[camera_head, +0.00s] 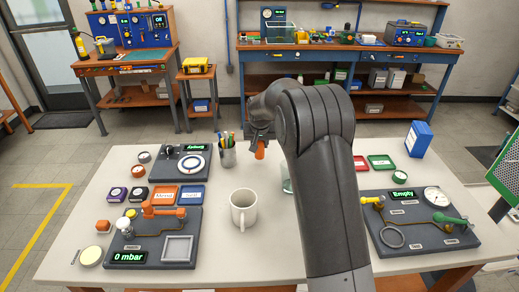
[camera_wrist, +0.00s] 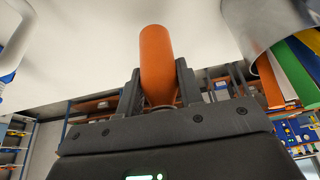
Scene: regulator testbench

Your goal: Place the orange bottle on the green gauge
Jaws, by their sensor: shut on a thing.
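The orange bottle (camera_head: 260,150) is held in my gripper (camera_head: 259,137), above the table behind the white mug. In the wrist view the bottle (camera_wrist: 157,60) stands between the two dark fingers of my gripper (camera_wrist: 158,80), which are shut on it. A small round thing with a green rim and pale face (camera_head: 400,177), which looks like the green gauge, lies on the right side of the table, beyond my arm. The bottle is well to its left and apart from it.
A white mug (camera_head: 243,211) and a pencil cup (camera_head: 228,155) stand near the bottle. A glass (camera_head: 286,186) is partly hidden by my arm. Red (camera_head: 359,164) and green (camera_head: 381,162) trays, a blue box (camera_head: 418,139) and the "Empty" board (camera_head: 421,238) surround the gauge.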

